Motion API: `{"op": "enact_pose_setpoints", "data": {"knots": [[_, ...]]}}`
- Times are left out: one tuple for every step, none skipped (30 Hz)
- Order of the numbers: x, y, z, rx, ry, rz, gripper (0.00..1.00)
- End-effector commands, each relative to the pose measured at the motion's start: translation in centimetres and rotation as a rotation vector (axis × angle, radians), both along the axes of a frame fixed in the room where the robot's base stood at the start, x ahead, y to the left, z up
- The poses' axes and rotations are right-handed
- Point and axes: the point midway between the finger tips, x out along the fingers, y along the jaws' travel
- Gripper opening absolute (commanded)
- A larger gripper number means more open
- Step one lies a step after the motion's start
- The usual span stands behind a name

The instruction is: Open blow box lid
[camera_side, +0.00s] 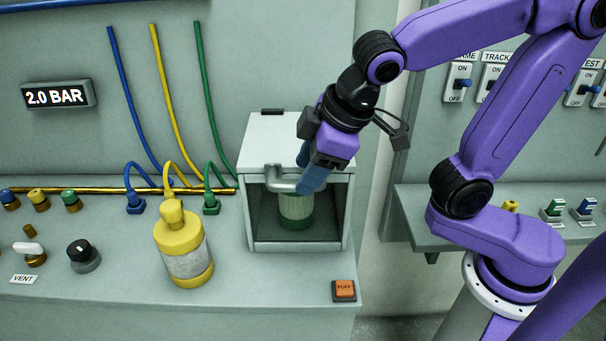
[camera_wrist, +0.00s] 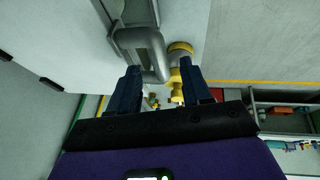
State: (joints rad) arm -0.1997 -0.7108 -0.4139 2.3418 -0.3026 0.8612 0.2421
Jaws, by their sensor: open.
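The blow box (camera_side: 345,215) is a pale grey box on the bench in the side view. Its white top (camera_side: 268,135) lies flat and looks shut. A grey bar handle (camera_side: 284,181) sits at the upper front edge and also shows in the wrist view (camera_wrist: 135,42). My gripper (camera_side: 312,178) is at the handle's right end, blue fingers pointing down. In the wrist view my gripper (camera_wrist: 160,75) is open, with the handle's bend between its fingers; I cannot tell whether they touch it. A green-based jar (camera_side: 295,220) stands inside the box, partly hidden by my fingers.
A yellow bottle (camera_side: 180,250) stands left of the box. An orange PUFF button (camera_side: 344,290) is at the front right. Blue, yellow and green hoses (camera_side: 205,100) run down the wall at left. A gap separates this bench from the right-hand switch panel (camera_side: 460,82).

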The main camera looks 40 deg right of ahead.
Motion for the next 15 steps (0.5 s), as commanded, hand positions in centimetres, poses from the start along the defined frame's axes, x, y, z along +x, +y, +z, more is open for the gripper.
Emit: {"op": "enact_pose_setpoints", "data": {"knots": [[0.3,0.0,-0.7,-0.005,0.002,-0.002,0.48],[0.4,0.1,-0.9,-0.005,0.002,-0.002,0.48],[0.6,0.2,-1.3,-0.004,0.002,-0.002,0.48],[0.7,0.2,-1.5,-0.004,0.002,-0.002,0.48],[0.8,0.2,-1.7,-0.002,0.001,-0.003,0.48],[0.8,0.2,-1.9,-0.002,0.000,-0.003,0.48],[0.9,0.2,-2.0,-0.002,0.001,-0.003,0.48],[0.9,0.3,-2.1,-0.002,0.002,-0.003,0.48],[1.0,0.3,-2.2,-0.001,0.001,-0.003,0.48],[1.0,0.3,-2.2,0.000,0.000,-0.002,0.48],[1.0,0.3,-2.2,0.000,0.000,-0.002,0.48],[1.0,0.3,-2.2,0.000,0.000,-0.002,0.48],[1.0,0.3,-2.2,0.000,0.000,-0.002,0.48],[1.0,0.3,-2.2,0.000,0.000,-0.002,0.48],[1.0,0.3,-2.2,0.000,0.000,-0.002,0.48]]}}
